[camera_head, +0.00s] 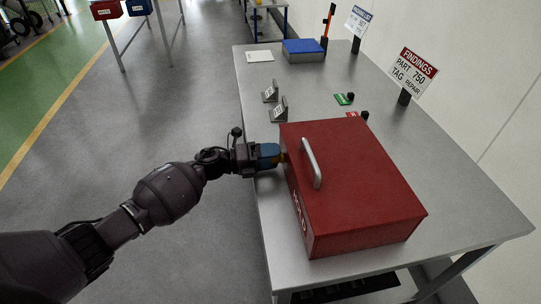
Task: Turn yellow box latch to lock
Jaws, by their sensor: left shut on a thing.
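A red box (355,192) with a light metal handle (311,163) on its lid stands shut on the near part of a grey metal table (307,266). My left gripper (277,155) comes in from the left at the box's left face, near its far corner. Its fingers are shut on the yellow latch (283,157), of which only a small bit shows; the fingers hide the rest. How far the latch is turned cannot be told. My right gripper is not in view.
Two small grey angled stands (278,110) sit beyond the box. A blue box (303,50), a white sheet (260,56), a green tag (343,99) and a "FINDINGS" sign (413,72) are also on the table. Red and blue bins (106,9) stand at the far left.

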